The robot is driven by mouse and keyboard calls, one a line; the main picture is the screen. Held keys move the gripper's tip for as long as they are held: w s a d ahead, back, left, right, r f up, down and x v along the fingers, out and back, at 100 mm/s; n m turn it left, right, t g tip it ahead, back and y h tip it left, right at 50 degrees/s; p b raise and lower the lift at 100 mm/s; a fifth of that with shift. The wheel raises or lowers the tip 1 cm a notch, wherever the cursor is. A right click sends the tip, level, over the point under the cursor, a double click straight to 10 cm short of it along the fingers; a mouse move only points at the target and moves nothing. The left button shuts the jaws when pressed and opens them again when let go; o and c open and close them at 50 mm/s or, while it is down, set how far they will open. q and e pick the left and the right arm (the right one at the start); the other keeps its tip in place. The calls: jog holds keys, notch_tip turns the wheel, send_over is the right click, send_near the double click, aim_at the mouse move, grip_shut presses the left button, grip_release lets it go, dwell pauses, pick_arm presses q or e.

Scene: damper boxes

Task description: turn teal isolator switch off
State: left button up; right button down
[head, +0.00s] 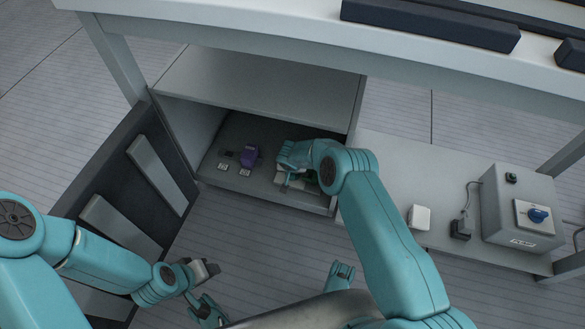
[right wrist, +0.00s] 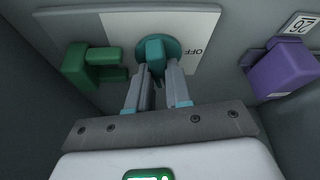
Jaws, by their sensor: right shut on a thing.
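The teal isolator switch (right wrist: 157,50) is a round knob with a grip on a white plate (right wrist: 205,20) marked OFF, in the right wrist view. My right gripper (right wrist: 157,78) is shut on its grip, one finger on each side. In the head view my right gripper (head: 290,165) reaches into the open cabinet and hides most of the switch. My left gripper (head: 210,288) hangs above the floor at the lower left, away from the cabinet, with its fingers apart and nothing between them.
A green handle (right wrist: 95,65) is left of the knob, close to my fingers. A purple handle (right wrist: 282,70) is to the right; it also shows in the head view (head: 249,156). A grey box with a blue knob (head: 538,215) stands at the right.

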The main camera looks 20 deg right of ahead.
jog(key=n+y, duration=0.1)
jog(key=n, duration=0.3)
jog(key=shift+d+n+t+y, duration=0.15)
jog(key=shift+n+t+y, duration=0.15)
jog(key=shift+n+y, duration=0.1)
dwell(0.4)
jog(key=c, duration=1)
grip_release()
jog(key=shift+c, duration=0.2)
